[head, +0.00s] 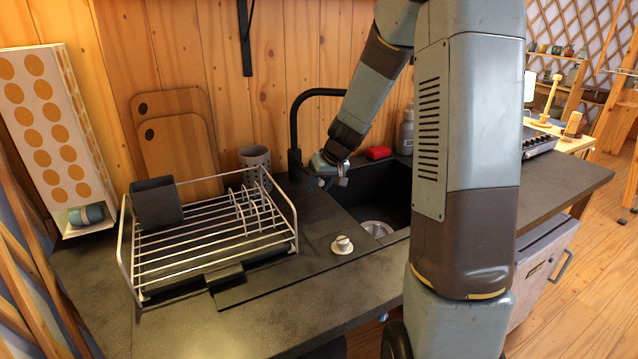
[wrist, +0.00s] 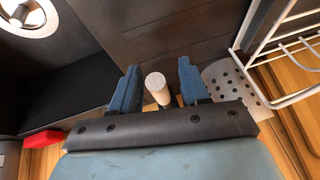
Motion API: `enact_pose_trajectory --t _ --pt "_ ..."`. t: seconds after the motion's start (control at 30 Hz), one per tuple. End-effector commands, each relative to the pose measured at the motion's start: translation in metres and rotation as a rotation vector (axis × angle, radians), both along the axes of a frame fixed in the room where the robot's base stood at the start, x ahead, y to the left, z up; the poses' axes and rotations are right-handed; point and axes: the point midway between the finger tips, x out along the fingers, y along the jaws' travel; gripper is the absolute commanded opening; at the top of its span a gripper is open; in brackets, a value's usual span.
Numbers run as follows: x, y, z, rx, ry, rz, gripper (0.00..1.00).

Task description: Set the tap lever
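The black tap (head: 294,130) stands behind the sink, its curved spout arching to the right. My gripper (head: 332,178) is low beside the tap, above the sink's back left edge. In the wrist view, my gripper (wrist: 158,75) has its two blue fingers apart. A pale, round-ended peg (wrist: 157,88), apparently the tap lever, stands between them with a gap on each side. Its base is hidden behind the gripper body. In the head view, the lever cannot be made out behind my gripper.
A wire dish rack (head: 205,240) and a perforated holder (head: 255,160) stand left of the tap. The dark sink (head: 385,205) has a metal drain. A red sponge (head: 378,153) and a soap bottle (head: 406,132) are behind it. A small white item (head: 342,245) sits in front.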

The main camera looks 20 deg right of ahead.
Motion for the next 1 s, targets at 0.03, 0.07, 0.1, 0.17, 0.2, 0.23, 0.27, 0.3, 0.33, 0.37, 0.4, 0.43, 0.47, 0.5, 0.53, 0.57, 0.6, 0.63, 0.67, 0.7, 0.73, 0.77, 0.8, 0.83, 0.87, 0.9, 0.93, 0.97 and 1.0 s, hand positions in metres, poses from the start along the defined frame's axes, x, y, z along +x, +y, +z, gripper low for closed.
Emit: enact_pose_trajectory --t 0.03,0.07,0.1,0.17,0.2,0.23,0.27,0.3,0.33,0.37,0.4,0.43,0.47,0.5,0.53,0.57,0.6,0.63,0.67,0.7,0.73,0.77,0.8,0.83,0.87,0.9,0.93,0.97,1.0 --pt "0.000 -0.001 0.000 -0.001 -0.001 -0.001 0.45" --pt "0.000 -0.001 0.000 0.000 -0.001 -0.002 0.45" --pt "0.000 -0.001 0.000 0.000 -0.001 -0.002 0.45" --pt "0.000 -0.002 0.001 -0.001 -0.002 -0.002 0.45" --pt "0.000 -0.002 0.002 -0.001 -0.002 -0.002 0.45" --pt "-0.001 -0.003 0.004 -0.002 -0.003 -0.003 0.45" --pt "-0.001 -0.003 0.006 -0.002 -0.003 -0.003 0.45" --pt "-0.003 -0.004 0.009 -0.002 -0.004 -0.003 0.45" --pt "-0.004 -0.005 0.012 -0.002 -0.004 -0.003 0.45" --pt "-0.005 -0.006 0.016 -0.002 -0.004 -0.003 0.45" --pt "-0.007 -0.007 0.021 -0.002 -0.005 -0.004 0.45" --pt "-0.009 -0.008 0.025 -0.003 -0.005 -0.003 0.45" --pt "-0.011 -0.009 0.029 -0.003 -0.005 -0.003 0.45" --pt "-0.014 -0.011 0.036 -0.002 -0.005 -0.004 0.45" --pt "-0.016 -0.012 0.041 -0.003 -0.005 -0.003 0.45" --pt "-0.018 -0.013 0.045 -0.003 -0.005 -0.003 0.45" --pt "-0.021 -0.015 0.051 -0.003 -0.004 -0.002 0.45" --pt "-0.023 -0.016 0.056 -0.003 -0.005 -0.003 0.45" --pt "-0.025 -0.017 0.061 -0.002 -0.005 -0.004 0.45" --pt "-0.028 -0.019 0.068 -0.002 -0.004 -0.002 0.45" --pt "-0.030 -0.020 0.073 -0.003 -0.005 -0.002 0.45" --pt "-0.032 -0.021 0.077 -0.003 -0.004 -0.002 0.45" --pt "-0.035 -0.023 0.084 -0.002 -0.004 -0.001 0.45" --pt "-0.036 -0.024 0.089 -0.003 -0.004 -0.002 0.45" --pt "-0.038 -0.025 0.093 -0.002 -0.004 -0.003 0.45" --pt "-0.041 -0.027 0.098 -0.002 -0.003 -0.002 0.45" --pt "-0.042 -0.027 0.102 -0.003 -0.003 -0.001 0.45" --pt "-0.044 -0.028 0.106 -0.003 -0.002 -0.001 0.45" --pt "-0.046 -0.029 0.110 -0.003 -0.003 0.000 0.45"
